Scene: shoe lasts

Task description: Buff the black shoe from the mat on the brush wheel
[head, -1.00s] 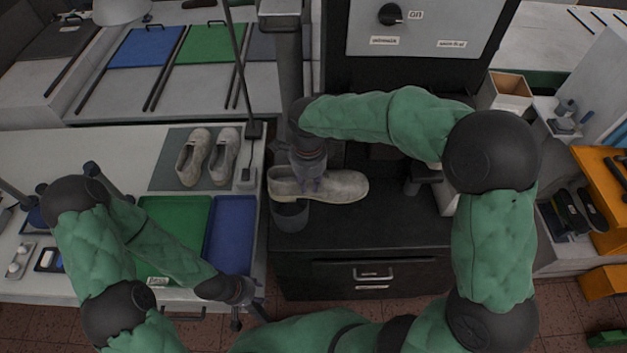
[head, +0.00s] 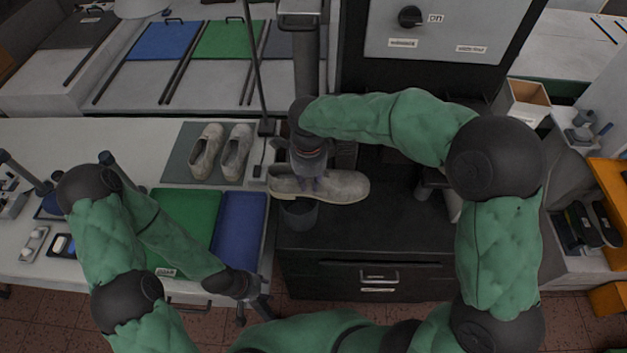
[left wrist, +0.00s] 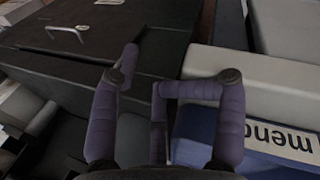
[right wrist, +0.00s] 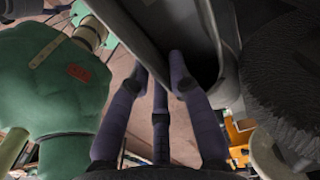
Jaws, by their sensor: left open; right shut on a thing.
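My right gripper (head: 312,182) is shut on a pale grey shoe (head: 347,187) and holds it over the dark cabinet top. The shoe's pale surface also fills the upper middle of the right wrist view (right wrist: 150,22). A bristly round brush wheel (right wrist: 285,85) shows at the right there; whether it touches the shoe I cannot tell. The grey mat (head: 180,172) on the left bench holds two pale shoes, a left one (head: 206,152) and a right one (head: 237,152); neither is black. My left gripper (head: 252,308) is open and empty at the bench's front edge.
A switch knob (head: 410,17) labelled "on" is on the panel behind. Green (head: 185,222) and blue (head: 240,230) trays lie on the bench. Dark shoe-like items (head: 578,224) sit at the far right.

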